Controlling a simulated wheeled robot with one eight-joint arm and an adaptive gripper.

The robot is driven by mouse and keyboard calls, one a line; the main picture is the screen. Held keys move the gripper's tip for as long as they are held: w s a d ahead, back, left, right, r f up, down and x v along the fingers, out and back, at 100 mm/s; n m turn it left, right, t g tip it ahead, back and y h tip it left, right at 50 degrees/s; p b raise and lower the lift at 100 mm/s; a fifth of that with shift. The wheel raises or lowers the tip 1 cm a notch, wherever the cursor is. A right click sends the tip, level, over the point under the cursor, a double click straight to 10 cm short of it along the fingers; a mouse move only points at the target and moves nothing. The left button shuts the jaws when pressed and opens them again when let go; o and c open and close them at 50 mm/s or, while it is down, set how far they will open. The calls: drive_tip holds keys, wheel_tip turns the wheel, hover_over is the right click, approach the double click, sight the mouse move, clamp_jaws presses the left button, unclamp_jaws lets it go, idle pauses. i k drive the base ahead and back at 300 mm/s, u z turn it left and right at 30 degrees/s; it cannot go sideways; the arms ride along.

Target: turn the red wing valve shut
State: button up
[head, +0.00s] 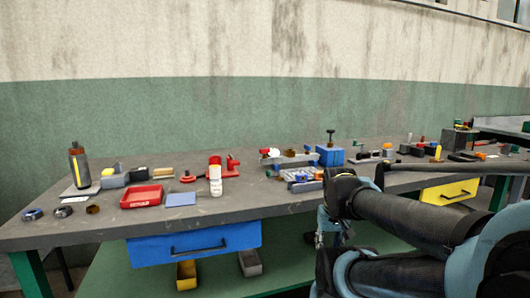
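A small red part (265,151) sits at the left end of a grey bar-like fixture (300,158) near the middle of the workbench. It may be the red wing valve, but it is too small to tell its shape or how it is turned. A brownish fitting (290,153) sits beside it on the same fixture. My dark arm fills the lower right. What seems to be my gripper (321,238) hangs low at the bench's front edge, well apart from the fixture. Its fingers are too small and too hidden to read.
The grey workbench (130,222) holds a red tray (142,196), a white bottle (215,180), a red vise-like tool (231,166), a dark bottle (79,166) and a blue box (330,156). A blue drawer (195,243) is below. My arm hides part of the right side.

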sight(264, 151)
drive_tip(key=z, duration=0.95)
drive_tip(key=k, duration=1.4)
drive_tip(key=u, duration=0.95)
drive_tip(key=i, duration=1)
